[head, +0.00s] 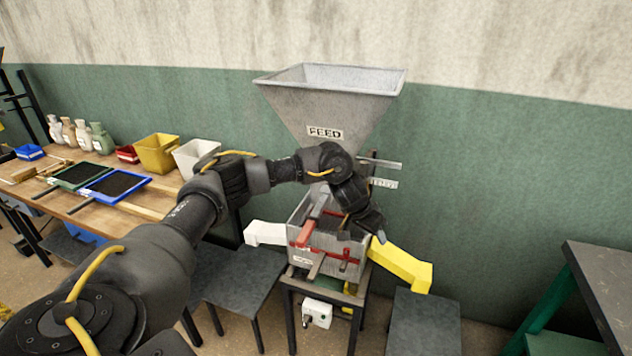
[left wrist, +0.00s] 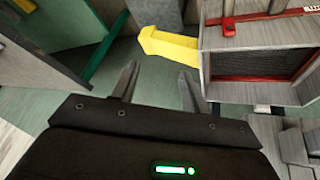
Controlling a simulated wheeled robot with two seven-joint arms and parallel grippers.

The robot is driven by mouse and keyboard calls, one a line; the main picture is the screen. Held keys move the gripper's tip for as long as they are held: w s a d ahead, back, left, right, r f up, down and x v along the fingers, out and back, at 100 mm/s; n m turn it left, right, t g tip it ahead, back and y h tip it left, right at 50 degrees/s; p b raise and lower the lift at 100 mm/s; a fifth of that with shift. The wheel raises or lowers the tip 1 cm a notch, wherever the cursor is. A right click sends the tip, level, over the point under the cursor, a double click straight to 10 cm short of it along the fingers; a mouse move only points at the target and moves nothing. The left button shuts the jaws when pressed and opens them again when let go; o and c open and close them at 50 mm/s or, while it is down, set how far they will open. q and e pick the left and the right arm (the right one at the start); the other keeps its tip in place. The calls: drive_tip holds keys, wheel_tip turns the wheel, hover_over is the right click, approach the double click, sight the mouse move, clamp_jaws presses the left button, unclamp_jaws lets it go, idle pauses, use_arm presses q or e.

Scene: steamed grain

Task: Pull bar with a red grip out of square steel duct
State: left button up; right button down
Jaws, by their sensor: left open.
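A red grip (head: 303,236) shows at the front left of the grey box below the hopper, at the end of a grey bar. A red piece on a grey bar also shows in the left wrist view (left wrist: 229,28), at the top edge of the box. The duct under the hopper is mostly hidden behind my left arm, so I cannot tell how far the bar sits inside it. My left gripper (head: 362,236) is above the right side of the box; in the left wrist view (left wrist: 156,88) it is open and empty, apart from the bar. My right gripper is not seen.
The FEED hopper (head: 330,110) stands over the grey box (head: 300,262). A yellow chute (head: 405,268) sticks out right and a white chute (head: 265,233) left. Dark stools (head: 240,280) stand beside it. A bench (head: 150,212) with trays and bins is at left.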

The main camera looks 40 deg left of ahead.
sight(321, 202)
use_arm(q)
drive_tip(key=s+a+r+n+y, duration=0.2)
drive_tip(key=s+a+r+n, duration=0.1)
drive_tip(key=a+r, duration=0.45)
drive_tip(key=s+a+r+n+y, duration=0.2)
drive_tip(key=s+a+r+n, duration=0.1)
drive_tip(key=a+r, duration=0.4)
drive_tip(key=shift+g, duration=0.4)
drive_tip(key=x, duration=0.4)
drive_tip(key=a+b+x, duration=0.1)
drive_tip(key=x, duration=0.2)
drive_tip(key=shift+s, duration=0.1)
drive_tip(key=x, duration=0.3)
drive_tip(key=shift+w+f+p, duration=0.15)
drive_tip(key=shift+w+p, duration=0.1)
drive_tip(key=shift+p, duration=0.1)
drive_tip(key=shift+x, duration=1)
clamp_jaws()
drive_tip(key=c, duration=0.8)
unclamp_jaws()
clamp_jaws()
